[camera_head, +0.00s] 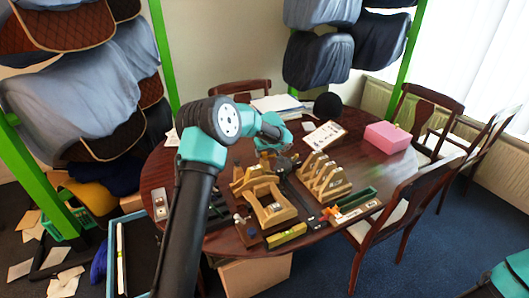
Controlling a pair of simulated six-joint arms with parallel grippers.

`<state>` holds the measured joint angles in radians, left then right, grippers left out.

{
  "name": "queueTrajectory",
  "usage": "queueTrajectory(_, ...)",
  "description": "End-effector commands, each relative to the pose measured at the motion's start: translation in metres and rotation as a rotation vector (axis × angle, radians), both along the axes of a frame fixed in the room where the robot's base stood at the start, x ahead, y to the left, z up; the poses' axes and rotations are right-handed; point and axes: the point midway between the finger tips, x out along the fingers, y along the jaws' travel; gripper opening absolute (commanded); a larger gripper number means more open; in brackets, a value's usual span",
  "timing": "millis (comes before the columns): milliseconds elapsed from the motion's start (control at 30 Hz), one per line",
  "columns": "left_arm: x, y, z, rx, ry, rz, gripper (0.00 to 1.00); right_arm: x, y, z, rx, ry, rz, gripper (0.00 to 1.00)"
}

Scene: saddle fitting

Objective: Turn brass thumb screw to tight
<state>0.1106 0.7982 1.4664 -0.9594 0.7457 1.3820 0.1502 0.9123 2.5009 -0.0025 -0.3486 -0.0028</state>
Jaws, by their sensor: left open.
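A yellowish wooden fixture (270,213) stands on the dark round table (165,172), near its front middle. I cannot make out the brass thumb screw for sure; it is too small at this size or hidden. My left gripper (284,164) is dark and small in the picture, over the back of the wooden fixture. It is open, and I see nothing held in it. My left arm hides part of the table's left side. My right gripper is out of view; only a teal part of my right arm shows at the lower right corner.
A rack of wooden uprights (323,178) stands right of the fixture. A yellow level (286,236) and a green tool (354,199) lie near the front edge. A pink box (387,138), a white card (324,136) and a black round object (327,105) are farther back. Chairs surround the table.

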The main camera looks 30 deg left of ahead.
Motion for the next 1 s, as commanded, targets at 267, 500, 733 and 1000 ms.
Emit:
queueTrajectory(267, -0.0001, -0.0001, 0.0002, 0.000, 0.000, 0.000, 0.43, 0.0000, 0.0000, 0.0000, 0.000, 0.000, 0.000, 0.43)
queueTrajectory(500, -0.0001, -0.0001, 0.0003, 0.000, 0.000, 0.000, 0.20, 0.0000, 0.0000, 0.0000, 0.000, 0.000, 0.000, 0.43)
queueTrajectory(733, -0.0001, -0.0001, 0.0003, 0.000, 0.000, 0.000, 0.04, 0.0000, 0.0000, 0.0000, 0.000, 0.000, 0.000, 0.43)
queueTrajectory(1000, -0.0004, 0.0001, 0.0002, -0.001, -0.001, -0.029, 0.03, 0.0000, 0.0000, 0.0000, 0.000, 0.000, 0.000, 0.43)
